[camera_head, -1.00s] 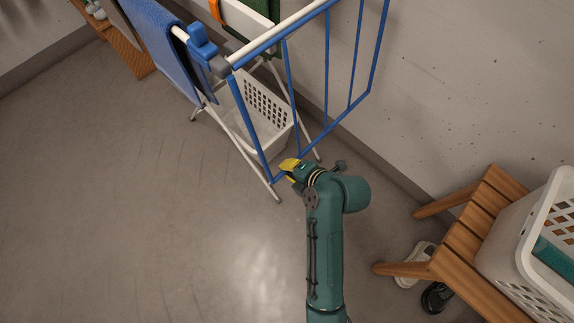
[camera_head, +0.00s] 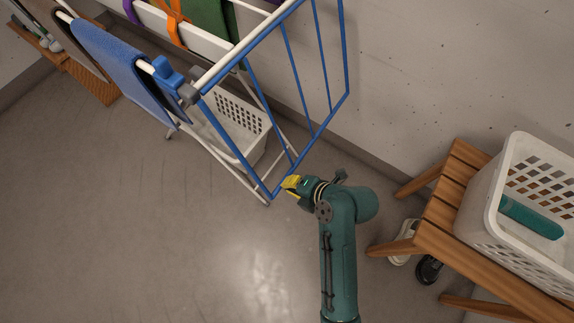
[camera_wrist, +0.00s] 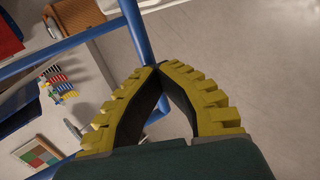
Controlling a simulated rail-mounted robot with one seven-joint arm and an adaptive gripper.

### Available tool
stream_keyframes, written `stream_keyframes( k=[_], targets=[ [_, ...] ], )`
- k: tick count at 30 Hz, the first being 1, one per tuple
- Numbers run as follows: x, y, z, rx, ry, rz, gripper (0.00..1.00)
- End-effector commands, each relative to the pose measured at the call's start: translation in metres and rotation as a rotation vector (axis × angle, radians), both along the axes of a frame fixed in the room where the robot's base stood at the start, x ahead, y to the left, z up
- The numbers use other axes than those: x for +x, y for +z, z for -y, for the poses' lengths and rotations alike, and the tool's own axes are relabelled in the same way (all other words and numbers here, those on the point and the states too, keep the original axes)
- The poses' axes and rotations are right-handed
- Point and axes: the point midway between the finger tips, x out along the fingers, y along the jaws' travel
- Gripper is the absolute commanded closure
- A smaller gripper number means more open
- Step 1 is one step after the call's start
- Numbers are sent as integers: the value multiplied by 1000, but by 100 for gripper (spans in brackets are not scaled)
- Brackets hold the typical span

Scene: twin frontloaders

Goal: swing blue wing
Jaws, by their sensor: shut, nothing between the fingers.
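The blue wing (camera_head: 239,148) is a frame of blue bars at the near end of a white drying rack (camera_head: 212,138). It hangs down steeply from the rack's top end. My gripper (camera_head: 291,184) has yellow fingers and is beside the wing's lower corner in the head view. In the wrist view my gripper (camera_wrist: 158,68) has its fingertips together with nothing between them. A blue bar of the wing (camera_wrist: 134,28) runs just beyond the tips there. I cannot tell whether the tips touch it.
A blue towel (camera_head: 115,60) hangs on the rack, with a white basket (camera_head: 232,128) beneath. At the right, a wooden bench (camera_head: 436,215) holds another white basket (camera_head: 480,205), with shoes below. The floor at left is open.

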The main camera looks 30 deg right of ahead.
Motion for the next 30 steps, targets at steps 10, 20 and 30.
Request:
stream_keyframes(
  k=[10, 20, 30],
  targets=[
    [-33, 20, 15, 0, -4, 1, 100],
    [-49, 26, 22, -1, 1, 3, 100],
    [-48, 26, 21, -1, 0, 4, 58]
  ],
)
